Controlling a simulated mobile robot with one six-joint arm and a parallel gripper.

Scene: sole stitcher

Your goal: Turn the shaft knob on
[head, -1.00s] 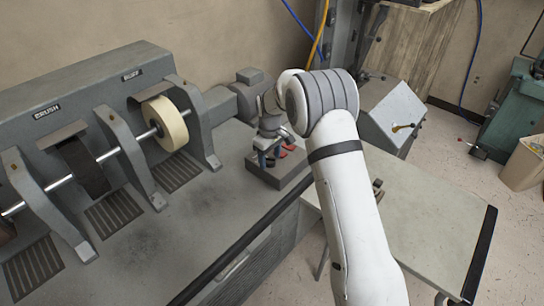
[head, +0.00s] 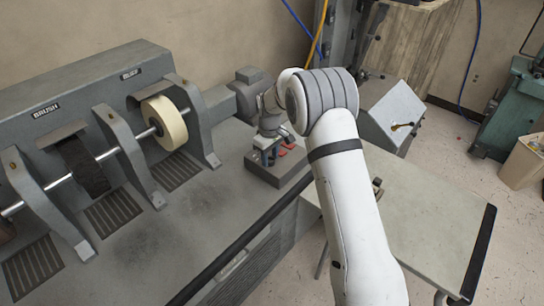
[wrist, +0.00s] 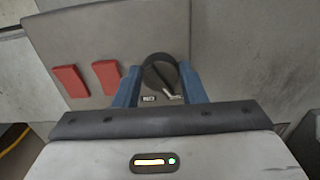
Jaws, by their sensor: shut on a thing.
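The shaft knob (wrist: 160,70) is a round dark knob with a pale pointer on the grey control panel (wrist: 118,22). In the wrist view its pointer aims down and to the right. A small label (wrist: 149,98) sits just below it, too small to read surely. My gripper (wrist: 159,77) has its blue fingers on the left and right sides of the knob and is shut on it. In the head view my gripper (head: 267,156) is low over the control box (head: 281,178), and the knob is not clearly visible there.
Two red switches (wrist: 88,78) lie left of the knob, close to the left finger. The buffing wheel (head: 164,123) and brush (head: 84,166) stand to the left on the machine. The machine top (head: 190,225) in front is clear.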

